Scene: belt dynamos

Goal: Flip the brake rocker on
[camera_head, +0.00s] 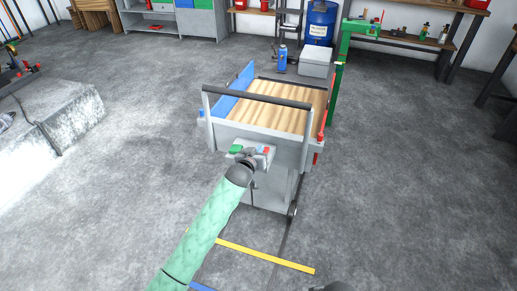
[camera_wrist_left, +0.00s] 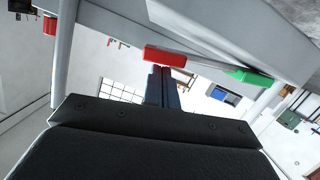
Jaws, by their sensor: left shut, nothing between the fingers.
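A grey machine (camera_head: 272,184) with a wooden bed stands in the middle of the head view. I cannot tell which of these is the brake rocker. My left gripper (camera_head: 248,160) is at this panel and hides part of it. In the left wrist view, my left gripper's fingers (camera_wrist_left: 162,86) are shut and empty, with their tips close to a red block (camera_wrist_left: 165,56); touching or apart, I cannot tell. A green block (camera_wrist_left: 248,76) is further right.
A grey handle frame with a dark bar (camera_head: 257,97) rises over the near end of the wooden bed (camera_head: 283,115). A blue bottle (camera_head: 282,58) and a grey box (camera_head: 317,63) are behind. Yellow floor tape (camera_head: 265,256) lies in front.

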